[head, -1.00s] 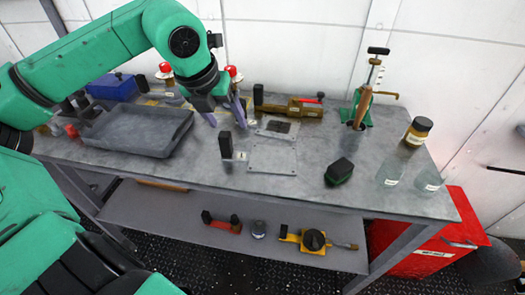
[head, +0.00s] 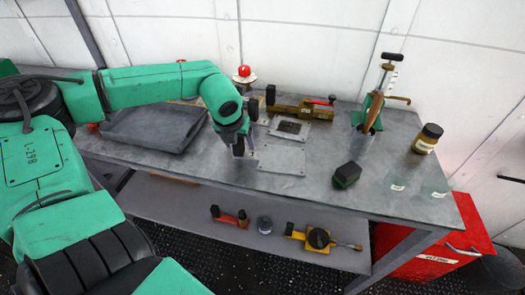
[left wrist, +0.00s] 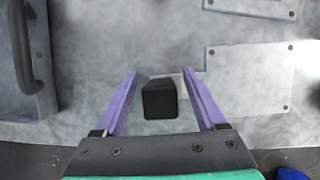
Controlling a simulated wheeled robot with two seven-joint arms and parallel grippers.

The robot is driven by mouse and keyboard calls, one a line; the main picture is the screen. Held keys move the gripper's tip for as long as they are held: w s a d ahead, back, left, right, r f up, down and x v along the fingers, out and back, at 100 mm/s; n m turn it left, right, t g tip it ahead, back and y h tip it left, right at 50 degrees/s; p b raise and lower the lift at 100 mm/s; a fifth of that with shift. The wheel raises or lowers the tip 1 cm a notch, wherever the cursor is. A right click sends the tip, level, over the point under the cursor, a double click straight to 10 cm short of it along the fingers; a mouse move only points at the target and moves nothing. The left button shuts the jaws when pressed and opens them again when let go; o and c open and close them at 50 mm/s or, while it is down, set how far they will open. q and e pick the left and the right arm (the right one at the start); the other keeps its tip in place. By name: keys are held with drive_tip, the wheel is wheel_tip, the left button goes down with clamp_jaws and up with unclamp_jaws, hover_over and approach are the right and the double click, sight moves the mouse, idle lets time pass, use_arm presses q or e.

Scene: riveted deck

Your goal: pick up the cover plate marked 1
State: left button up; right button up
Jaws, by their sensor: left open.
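A black upright block-like handle (head: 239,146) stands on the bench, with a small pale label (head: 253,155) beside it. I take it for the cover plate's handle; the number is too small to read. The handle also shows in the left wrist view (left wrist: 160,100), with a pale, faint plate area around its base. My left gripper (head: 246,150) is open, pointing down, its purple fingers low at the handle. In the left wrist view the gripper (left wrist: 160,72) has one finger on each side of the handle, with gaps visible. My right gripper is not in view.
Flat grey plates with corner holes (head: 281,158) lie just right of the handle. A grey tray (head: 150,141) is at left. A brass-coloured tool (head: 300,108) lies behind, a black-and-green block (head: 346,175) to the right, and a brown jar (head: 427,138) farther right.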

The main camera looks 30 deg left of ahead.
use_arm(q)
clamp_jaws()
drive_tip(key=shift+r, duration=0.1)
